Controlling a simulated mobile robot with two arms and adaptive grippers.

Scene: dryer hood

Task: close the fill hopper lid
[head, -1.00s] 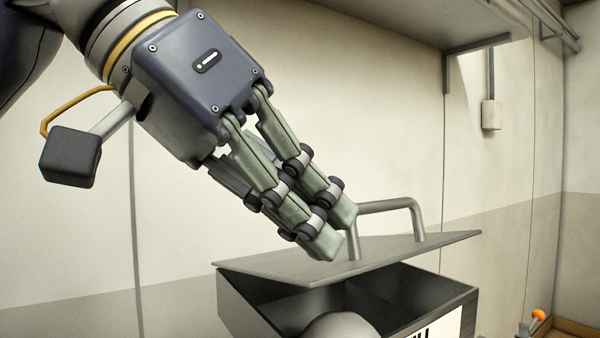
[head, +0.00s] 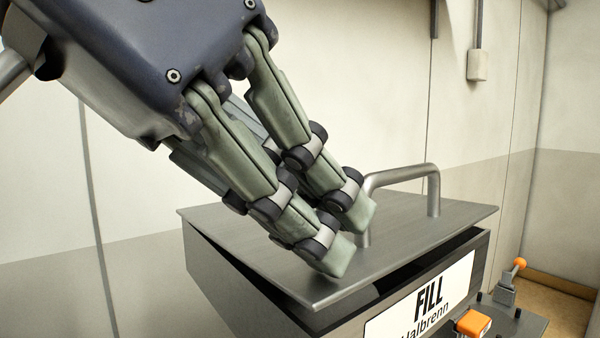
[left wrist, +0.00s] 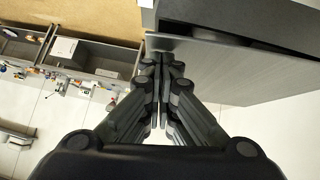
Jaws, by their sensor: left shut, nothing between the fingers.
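The fill hopper lid (head: 400,245) is a grey metal plate with a bent bar handle (head: 405,172). It lies low over the dark hopper box (head: 235,300), with a narrow dark gap still showing along its front and right edge. My left gripper (head: 345,240) is shut and empty. Its fingertips are at the lid's top, left of the handle; they look to be touching the plate, though the exact contact is hard to tell. The lid also shows in the left wrist view (left wrist: 215,75), just beyond the fingers (left wrist: 162,65). My right gripper is not in view.
A white FILL label (head: 420,305) is on the hopper's front. Orange-tipped lever (head: 519,264) and an orange part (head: 472,323) are at the lower right. A wall box (head: 477,65) hangs behind. The left wrist view shows grey bins (left wrist: 90,58) to the left.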

